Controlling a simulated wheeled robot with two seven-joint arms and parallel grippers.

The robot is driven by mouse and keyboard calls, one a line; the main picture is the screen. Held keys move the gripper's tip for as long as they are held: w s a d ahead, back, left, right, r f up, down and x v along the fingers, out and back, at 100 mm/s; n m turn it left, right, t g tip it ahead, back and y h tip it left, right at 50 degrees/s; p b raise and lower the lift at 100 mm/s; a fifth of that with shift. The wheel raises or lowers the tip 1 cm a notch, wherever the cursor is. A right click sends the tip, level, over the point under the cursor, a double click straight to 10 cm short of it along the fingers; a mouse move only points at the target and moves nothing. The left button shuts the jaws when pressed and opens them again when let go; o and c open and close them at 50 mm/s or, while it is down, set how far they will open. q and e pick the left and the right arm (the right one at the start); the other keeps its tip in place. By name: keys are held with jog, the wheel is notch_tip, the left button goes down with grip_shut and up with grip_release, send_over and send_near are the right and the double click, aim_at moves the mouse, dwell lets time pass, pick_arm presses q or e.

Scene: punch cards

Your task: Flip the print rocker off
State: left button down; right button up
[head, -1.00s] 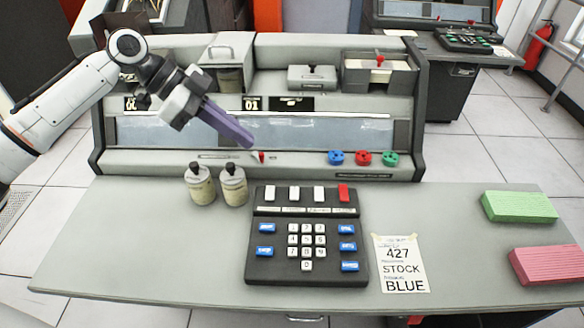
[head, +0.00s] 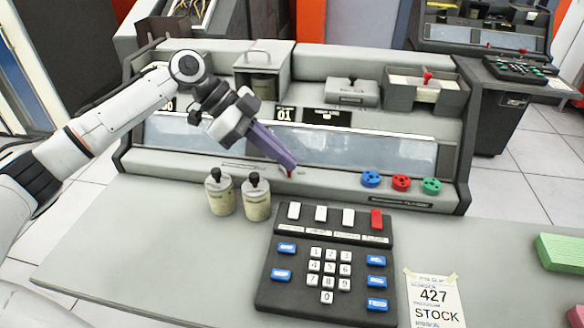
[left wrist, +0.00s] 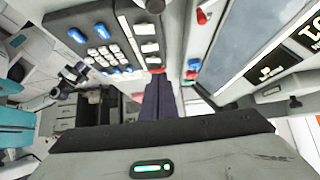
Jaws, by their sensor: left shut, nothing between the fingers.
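A small red switch (head: 289,173) sits on the front ledge of the grey machine, beside a narrow label strip too small to read. It may be the print rocker; which way it is tipped cannot be told. My left gripper (head: 291,165) reaches down from the left with its purple fingers shut and empty. Its tips are right at the red switch and partly cover it; contact cannot be told. The shut fingers also show in the left wrist view (left wrist: 160,98). My right gripper is not in view.
Blue, red and green knobs (head: 401,183) stand on the ledge to the right. Two bottles (head: 256,198) stand just in front of the ledge. A black keypad (head: 288,295) with white and red keys lies on the desk, beside a paper note (head: 434,300).

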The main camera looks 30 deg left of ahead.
pick_arm(q)
send_over(321, 214)
jog(key=w+a, duration=0.1)
jog(key=a, duration=0.2)
jog(key=f, duration=0.6)
jog(key=shift+w+f, duration=0.2)
notch_tip(321, 214, down, 2)
jog(key=shift+a+f, duration=0.15)
jog(key=shift+f, duration=0.6)
